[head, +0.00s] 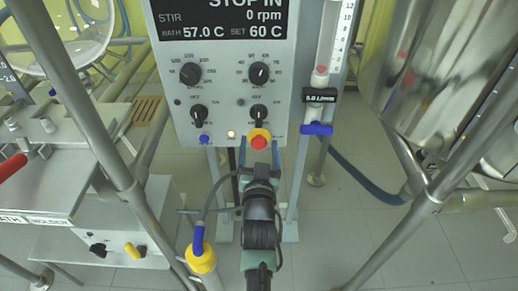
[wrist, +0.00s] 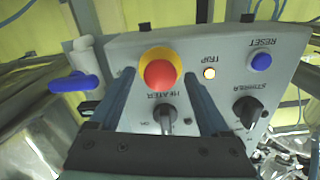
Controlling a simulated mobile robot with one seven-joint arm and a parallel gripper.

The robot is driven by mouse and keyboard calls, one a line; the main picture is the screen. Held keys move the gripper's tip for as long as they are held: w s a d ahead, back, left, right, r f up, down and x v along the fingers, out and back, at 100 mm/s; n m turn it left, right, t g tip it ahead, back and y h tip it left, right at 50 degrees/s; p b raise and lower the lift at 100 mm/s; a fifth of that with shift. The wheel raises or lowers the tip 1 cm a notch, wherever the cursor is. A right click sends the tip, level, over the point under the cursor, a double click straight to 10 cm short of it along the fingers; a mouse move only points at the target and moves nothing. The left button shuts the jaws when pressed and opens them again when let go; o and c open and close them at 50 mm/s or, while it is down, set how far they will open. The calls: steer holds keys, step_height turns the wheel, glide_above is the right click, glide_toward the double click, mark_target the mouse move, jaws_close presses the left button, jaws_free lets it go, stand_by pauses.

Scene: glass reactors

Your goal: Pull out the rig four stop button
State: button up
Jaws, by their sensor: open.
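The stop button is a red knob in a yellow collar (head: 259,141), low on the front of the grey control box (head: 180,125). It also shows in the wrist view (wrist: 159,74). The box's display (head: 220,20) reads "STOP IN" and 0 rpm. My gripper (head: 259,151) is open, just below the button in the head view. In the wrist view, one finger of my gripper (wrist: 160,84) lies to each side of the button, with visible gaps. I cannot tell how far the fingertips reach along the knob.
The heater knob (wrist: 165,115), stirrer knob (wrist: 247,108), lit trip lamp (wrist: 209,73) and blue reset button (wrist: 261,62) are close by. A flow meter with a blue valve (head: 317,129) stands right of the box. Metal frame poles (head: 105,140) flank the arm.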

steer(key=shift+w, duration=0.1)
jaws_close()
stand_by(0.4)
stand_by(1.0)
